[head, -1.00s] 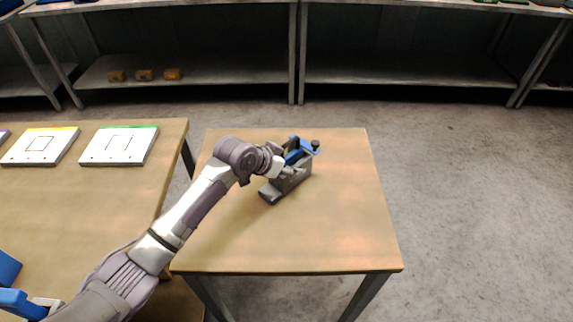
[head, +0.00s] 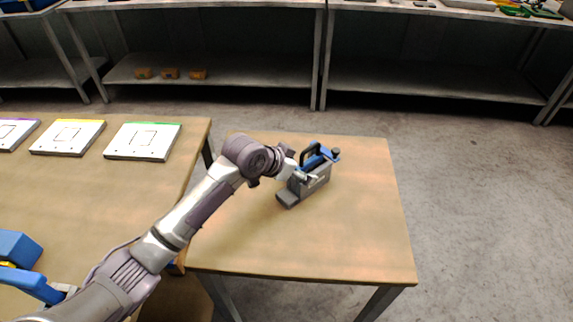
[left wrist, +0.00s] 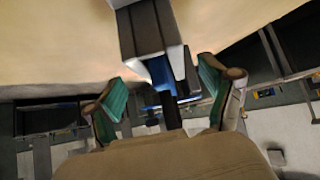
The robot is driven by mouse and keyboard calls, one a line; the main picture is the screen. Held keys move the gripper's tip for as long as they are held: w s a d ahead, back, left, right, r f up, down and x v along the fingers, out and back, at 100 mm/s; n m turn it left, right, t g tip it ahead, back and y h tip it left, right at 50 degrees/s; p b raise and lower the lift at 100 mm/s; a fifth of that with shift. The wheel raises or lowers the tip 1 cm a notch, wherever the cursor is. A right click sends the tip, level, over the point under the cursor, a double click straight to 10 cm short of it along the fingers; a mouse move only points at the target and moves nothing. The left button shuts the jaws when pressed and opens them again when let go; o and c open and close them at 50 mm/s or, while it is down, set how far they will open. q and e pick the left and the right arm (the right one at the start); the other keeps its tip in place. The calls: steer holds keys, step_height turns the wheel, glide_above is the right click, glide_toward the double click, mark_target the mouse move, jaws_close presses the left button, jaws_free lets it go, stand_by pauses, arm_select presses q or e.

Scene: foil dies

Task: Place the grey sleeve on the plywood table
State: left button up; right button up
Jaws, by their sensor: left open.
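A grey block-like body with a long low foot (head: 313,183), which looks like the grey sleeve, rests on the small wooden-topped table (head: 350,235). A blue piece with a dark knob (head: 318,155) sits on its far upper part. My left gripper (head: 298,172) is open at the near left side of it and partly covers it. In the left wrist view, the green-padded fingers (left wrist: 162,92) stand wide apart. The grey body (left wrist: 143,32) lies beyond and between them, with no clear contact. My right gripper is not in view.
A second wooden table (head: 90,200) on the left carries flat white plates with coloured edges (head: 143,141) and blue items (head: 20,250) at its near end. Grey shelving (head: 220,70) stands behind. The small table's right and front parts are clear.

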arm_select(q)
steer(key=v, duration=0.8)
steer(key=shift+r, duration=0.2)
steer(key=shift+s+a, duration=0.1)
